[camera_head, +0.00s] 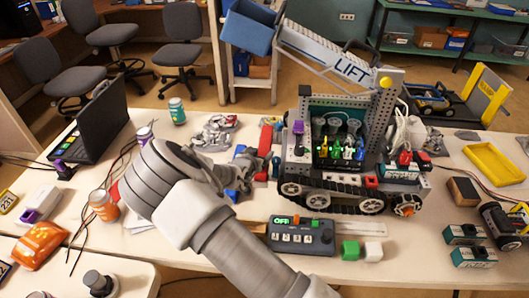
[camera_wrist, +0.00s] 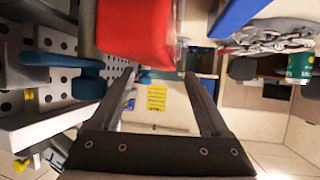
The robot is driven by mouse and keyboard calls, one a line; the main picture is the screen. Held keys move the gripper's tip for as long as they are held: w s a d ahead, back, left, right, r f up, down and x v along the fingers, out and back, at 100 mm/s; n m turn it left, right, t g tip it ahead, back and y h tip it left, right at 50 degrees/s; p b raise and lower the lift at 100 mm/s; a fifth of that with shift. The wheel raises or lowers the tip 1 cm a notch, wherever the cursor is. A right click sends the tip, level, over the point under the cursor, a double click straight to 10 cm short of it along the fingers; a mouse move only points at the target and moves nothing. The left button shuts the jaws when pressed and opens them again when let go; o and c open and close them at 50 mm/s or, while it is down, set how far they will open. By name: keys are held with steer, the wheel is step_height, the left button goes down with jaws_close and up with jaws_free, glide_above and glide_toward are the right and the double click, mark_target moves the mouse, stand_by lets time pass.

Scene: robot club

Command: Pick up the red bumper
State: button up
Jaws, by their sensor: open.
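The red bumper (camera_head: 265,138) stands on the table just left of the tracked robot, among blue pieces. In the wrist view the red bumper (camera_wrist: 135,25) is large at the top, just ahead of the fingertips. My gripper (camera_wrist: 160,75) is open, with nothing between its fingers. In the head view my gripper (camera_head: 222,178) is left of and nearer than the bumper, partly hidden by my own arm.
The tracked robot with its LIFT arm (camera_head: 340,66) stands close right of the bumper. Blue pieces (camera_head: 237,168) lie beside my gripper. A control box (camera_head: 301,236) is in front. Grey metal parts (camera_head: 216,130) and a green can (camera_head: 177,111) are behind left.

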mark_target(263, 148)
steer(key=x, duration=0.5)
steer(key=shift+s+r, duration=0.1)
jaws_close()
